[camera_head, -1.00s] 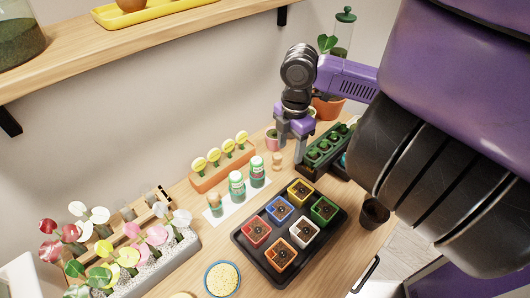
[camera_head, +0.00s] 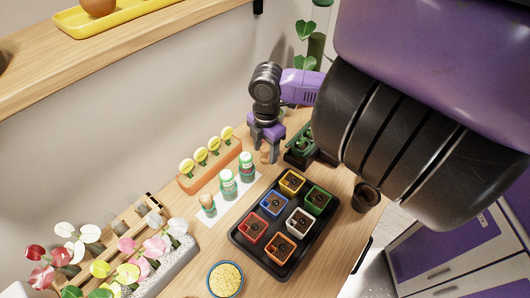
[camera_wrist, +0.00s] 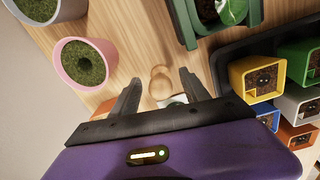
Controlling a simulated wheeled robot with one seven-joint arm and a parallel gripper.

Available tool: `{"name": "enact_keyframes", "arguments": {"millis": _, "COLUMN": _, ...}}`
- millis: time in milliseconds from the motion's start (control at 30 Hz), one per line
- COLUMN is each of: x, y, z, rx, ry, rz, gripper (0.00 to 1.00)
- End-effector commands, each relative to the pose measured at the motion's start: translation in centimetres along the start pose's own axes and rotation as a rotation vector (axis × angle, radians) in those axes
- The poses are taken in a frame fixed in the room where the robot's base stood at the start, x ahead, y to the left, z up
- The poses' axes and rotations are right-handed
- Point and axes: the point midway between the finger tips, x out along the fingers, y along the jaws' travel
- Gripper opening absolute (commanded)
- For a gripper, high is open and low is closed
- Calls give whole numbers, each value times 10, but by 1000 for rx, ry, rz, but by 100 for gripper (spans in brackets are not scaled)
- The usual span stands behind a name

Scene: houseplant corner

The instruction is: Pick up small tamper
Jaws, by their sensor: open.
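The small tamper (camera_wrist: 160,84), a light wooden piece with a rounded knob, stands on the table in the wrist view. It also shows in the head view (camera_head: 265,157), partly hidden by a finger. My gripper (camera_wrist: 158,80) is open, with one finger on each side of the tamper. A gap shows between the tamper and each finger. In the head view my gripper (camera_head: 266,152) points down at the table behind the black tray.
A black tray (camera_head: 243,243) with several coloured pots stands in front. A green planter (camera_wrist: 185,22) and a pink pot (camera_wrist: 68,45) are close to the gripper. Several bottles stand on a white mat (camera_head: 207,215), beside an orange label holder (camera_head: 195,185). A wooden shelf (camera_head: 130,50) hangs above.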

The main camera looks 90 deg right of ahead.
Motion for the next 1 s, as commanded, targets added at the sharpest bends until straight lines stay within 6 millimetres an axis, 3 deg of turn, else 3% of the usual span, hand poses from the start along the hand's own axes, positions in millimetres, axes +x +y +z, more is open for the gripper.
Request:
{"name": "enact_keyframes", "arguments": {"millis": 233, "x": 2, "y": 0, "z": 0, "rx": -1, "ry": 0, "rz": 0, "gripper": 54}}
{"name": "enact_keyframes", "arguments": {"millis": 500, "x": 2, "y": 0, "z": 0, "rx": -1, "ry": 0, "rz": 0, "gripper": 3}}
{"name": "enact_keyframes", "arguments": {"millis": 533, "x": 2, "y": 0, "z": 0, "rx": -1, "ry": 0, "rz": 0, "gripper": 0}}
{"name": "enact_keyframes", "arguments": {"millis": 833, "x": 0, "y": 0, "z": 0, "rx": -1, "ry": 0, "rz": 1, "gripper": 0}}
{"name": "enact_keyframes", "arguments": {"millis": 1000, "x": -19, "y": 1, "z": 0, "rx": -2, "ry": -1, "rz": 3, "gripper": 0}}
